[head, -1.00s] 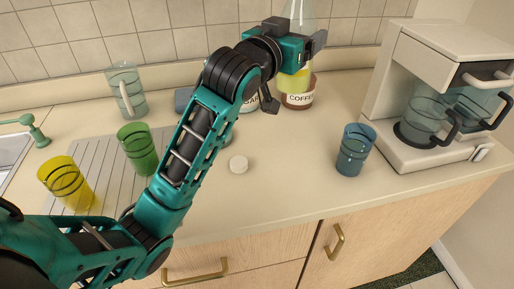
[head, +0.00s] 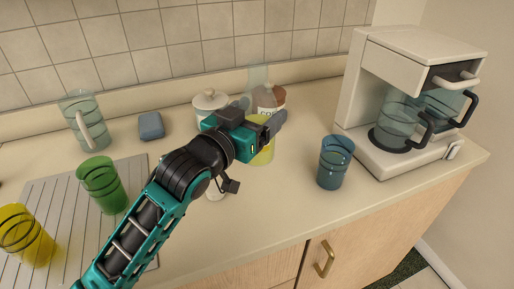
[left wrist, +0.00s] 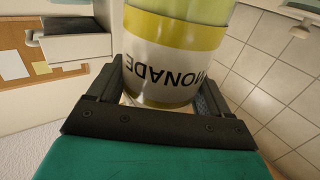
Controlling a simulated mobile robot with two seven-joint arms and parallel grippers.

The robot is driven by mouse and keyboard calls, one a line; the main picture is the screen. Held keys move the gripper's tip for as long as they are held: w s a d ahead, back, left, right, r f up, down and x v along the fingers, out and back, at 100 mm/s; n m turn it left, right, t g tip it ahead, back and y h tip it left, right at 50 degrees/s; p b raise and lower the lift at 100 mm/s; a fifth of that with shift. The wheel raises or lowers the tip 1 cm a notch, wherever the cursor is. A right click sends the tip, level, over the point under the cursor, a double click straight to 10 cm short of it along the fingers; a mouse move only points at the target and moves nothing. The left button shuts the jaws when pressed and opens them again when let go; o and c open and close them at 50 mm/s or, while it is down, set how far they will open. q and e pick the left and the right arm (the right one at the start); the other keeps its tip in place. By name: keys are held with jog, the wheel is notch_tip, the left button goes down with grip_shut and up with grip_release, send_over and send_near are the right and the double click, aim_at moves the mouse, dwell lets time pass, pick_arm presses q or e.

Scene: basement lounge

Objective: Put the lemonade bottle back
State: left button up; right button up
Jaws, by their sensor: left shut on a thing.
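The lemonade bottle (head: 262,155) is clear glass with yellow liquid. It is upright over the counter in the head view, in front of the coffee canister. My left gripper (head: 268,125) is shut on it and hides its middle. In the left wrist view the bottle's white and yellow label (left wrist: 165,65), with "MONADE" upside down, is between the two fingers. I cannot tell whether the bottle's base touches the counter. My right gripper is not in view.
A coffee canister (head: 269,97) and a white lidded canister (head: 210,104) stand behind the gripper. A blue glass (head: 335,163) and a coffee maker (head: 400,55) are to the right. A pitcher (head: 84,125), green glass (head: 102,185) and yellow glass (head: 26,238) are left. Counter between bottle and blue glass is clear.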

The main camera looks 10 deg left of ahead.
pick_arm(q)
jog(key=shift+f+b, duration=0.55)
jog(key=shift+f, duration=3)
jog(key=shift+f, duration=0.1)
jog(key=o, duration=1.4)
jog(key=shift+f, duration=0.15)
jog(key=shift+r, duration=0.2)
jog(key=shift+s+a+f, duration=0.1)
jog(key=shift+s+a, duration=0.05)
jog(key=shift+s, duration=0.15)
jog(key=v, duration=1.1)
jog(key=shift+s, duration=0.15)
